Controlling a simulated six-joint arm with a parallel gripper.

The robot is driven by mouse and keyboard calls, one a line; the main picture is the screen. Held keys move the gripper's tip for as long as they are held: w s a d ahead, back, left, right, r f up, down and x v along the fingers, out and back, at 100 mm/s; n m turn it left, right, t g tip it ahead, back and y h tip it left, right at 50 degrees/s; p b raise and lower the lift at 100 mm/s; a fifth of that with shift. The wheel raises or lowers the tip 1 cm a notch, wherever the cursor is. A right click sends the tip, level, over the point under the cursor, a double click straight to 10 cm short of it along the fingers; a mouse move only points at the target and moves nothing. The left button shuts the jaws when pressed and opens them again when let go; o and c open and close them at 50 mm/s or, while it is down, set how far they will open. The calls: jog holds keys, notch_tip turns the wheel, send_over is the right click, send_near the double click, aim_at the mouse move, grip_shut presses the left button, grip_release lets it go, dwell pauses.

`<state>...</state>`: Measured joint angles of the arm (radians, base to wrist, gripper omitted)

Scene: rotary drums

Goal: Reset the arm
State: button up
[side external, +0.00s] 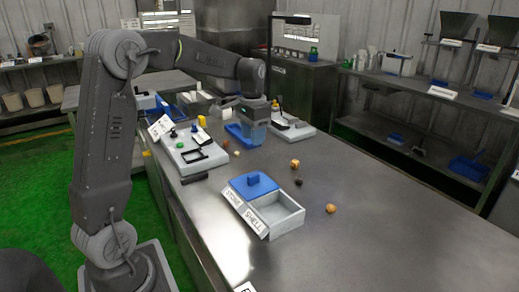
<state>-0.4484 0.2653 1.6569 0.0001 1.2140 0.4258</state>
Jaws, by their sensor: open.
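My gripper (255,116) points down above the far part of the metal table. It is over a blue tray (234,134), and a translucent bluish container shape shows right at its fingers. The fingers are small and partly hidden, and I cannot tell whether they touch the container. My arm reaches from the left, bent at the elbow, with the forearm stretched to the right.
A two-part box (288,216) labelled STONE and SHELL, with a blue lid (254,185), stands mid-table. Small brown lumps (331,208) lie loose nearby. A control panel (192,153) is at left, another device (293,128) behind. The right table surface is clear.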

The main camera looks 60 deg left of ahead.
jog(key=s+d+r+t, duration=0.3)
jog(key=s+d+r, duration=0.2)
jog(key=s+d, duration=0.55)
jog(key=s+d+f+t, duration=0.2)
jog(key=s+d, duration=0.6)
jog(key=s, duration=0.1)
jog(key=shift+s+d+f+t, duration=0.15)
jog(key=shift+s+f+t, duration=0.05)
jog(key=shift+t, duration=0.1)
